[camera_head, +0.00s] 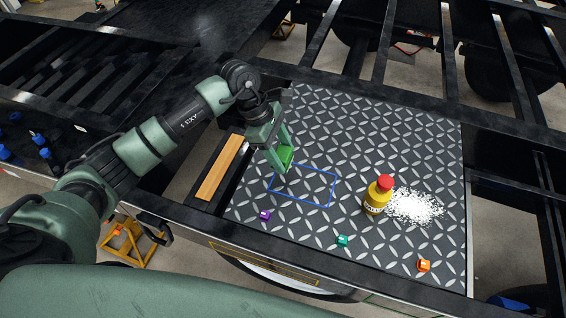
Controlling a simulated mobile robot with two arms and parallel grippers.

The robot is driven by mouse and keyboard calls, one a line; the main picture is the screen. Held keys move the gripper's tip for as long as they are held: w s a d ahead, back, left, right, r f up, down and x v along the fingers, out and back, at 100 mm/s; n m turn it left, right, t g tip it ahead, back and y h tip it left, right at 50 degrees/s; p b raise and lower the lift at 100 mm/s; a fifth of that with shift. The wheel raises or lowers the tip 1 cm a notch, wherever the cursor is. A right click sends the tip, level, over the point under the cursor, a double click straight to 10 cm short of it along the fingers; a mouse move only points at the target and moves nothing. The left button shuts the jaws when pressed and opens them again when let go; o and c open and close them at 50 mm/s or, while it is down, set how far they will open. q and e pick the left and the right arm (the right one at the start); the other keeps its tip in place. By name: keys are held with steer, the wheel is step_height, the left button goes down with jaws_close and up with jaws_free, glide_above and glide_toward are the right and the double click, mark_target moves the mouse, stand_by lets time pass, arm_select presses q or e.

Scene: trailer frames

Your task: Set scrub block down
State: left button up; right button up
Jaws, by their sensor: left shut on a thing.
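My left gripper (279,157) is at the upper left of the diamond-plate deck (350,135), pointing down. It is shut on a green scrub block (286,155), which shows between its fingers. The block is at the upper left corner of a blue outlined rectangle (318,204) on the deck. I cannot tell whether the block touches the plate. My right gripper is not in view.
A yellow bottle with a red cap (378,195) stands right of the outline, beside a pile of white granules (415,206). Small purple (265,215), teal (342,240) and orange (423,265) items lie along the front. A wooden strip (220,167) lies left.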

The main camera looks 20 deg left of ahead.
mark_target(288, 178)
arm_select(q)
steer(key=shift+f, duration=0.95)
step_height(288, 178, down, 4)
steer(key=shift+f+p, duration=0.1)
steer(key=shift+p, duration=0.65)
steer(key=shift+f, duration=0.2)
steer(key=shift+f+b, duration=0.2)
steer(key=shift+b, duration=0.1)
steer(key=o, duration=1.3)
steer(key=shift+r, duration=0.1)
steer(key=shift+r, duration=0.1)
